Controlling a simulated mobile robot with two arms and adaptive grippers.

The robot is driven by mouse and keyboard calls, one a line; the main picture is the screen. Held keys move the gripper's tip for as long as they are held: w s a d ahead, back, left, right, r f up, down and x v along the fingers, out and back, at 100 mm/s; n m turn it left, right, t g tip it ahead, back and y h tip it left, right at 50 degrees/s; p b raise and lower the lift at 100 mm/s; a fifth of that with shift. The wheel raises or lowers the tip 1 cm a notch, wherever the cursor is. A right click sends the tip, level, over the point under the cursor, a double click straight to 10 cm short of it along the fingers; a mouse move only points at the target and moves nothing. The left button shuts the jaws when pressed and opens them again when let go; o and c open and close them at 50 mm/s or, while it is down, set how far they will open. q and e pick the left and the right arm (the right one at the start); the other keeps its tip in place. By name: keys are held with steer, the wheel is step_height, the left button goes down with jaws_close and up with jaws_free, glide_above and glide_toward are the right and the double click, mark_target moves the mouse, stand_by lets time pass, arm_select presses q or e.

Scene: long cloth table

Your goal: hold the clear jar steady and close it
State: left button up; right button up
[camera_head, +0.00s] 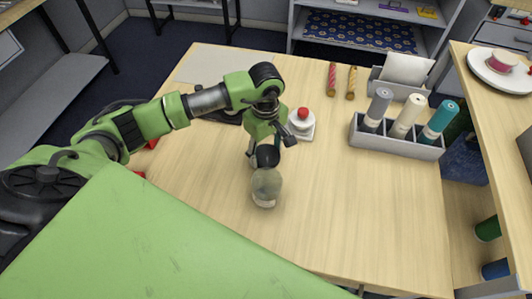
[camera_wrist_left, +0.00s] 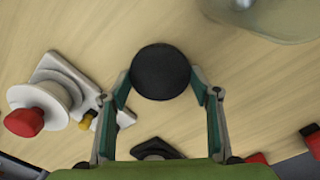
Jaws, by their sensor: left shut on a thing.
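The clear jar (camera_head: 266,188) stands on the wooden table in the head view. In the left wrist view only part of the clear jar (camera_wrist_left: 262,14) shows, at the top right edge. My left gripper (camera_head: 268,148) is shut on a round black lid (camera_wrist_left: 160,72), which sits between its fingertips. In the head view the black lid (camera_head: 268,156) appears just behind the jar's top. In the wrist view the lid and jar are apart. The exact height of the lid over the table is unclear. My right gripper is not in view, and nothing is seen holding the jar.
A white device with a red knob (camera_head: 303,115) stands close to the right of my left gripper. A grey caddy (camera_head: 396,140) with three spools stands at the right. Red and gold rolls (camera_head: 332,78) lie at the back. The table is clear right of the jar.

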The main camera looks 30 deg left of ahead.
mark_target(266, 154)
arm_select(q)
step_height(266, 154, up, 10)
steer(key=b, duration=0.2)
steer(key=shift+b, duration=0.4)
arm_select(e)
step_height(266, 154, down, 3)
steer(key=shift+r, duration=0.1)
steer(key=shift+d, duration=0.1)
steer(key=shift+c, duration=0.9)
arm_select(q)
steer(key=s+d+r+m, duration=0.3)
steer(key=s+d+m, duration=0.2)
steer(key=s+m, duration=0.6)
steer(key=m, duration=0.2)
steer(key=shift+r+m, duration=0.15)
steer(key=shift+m, duration=0.25)
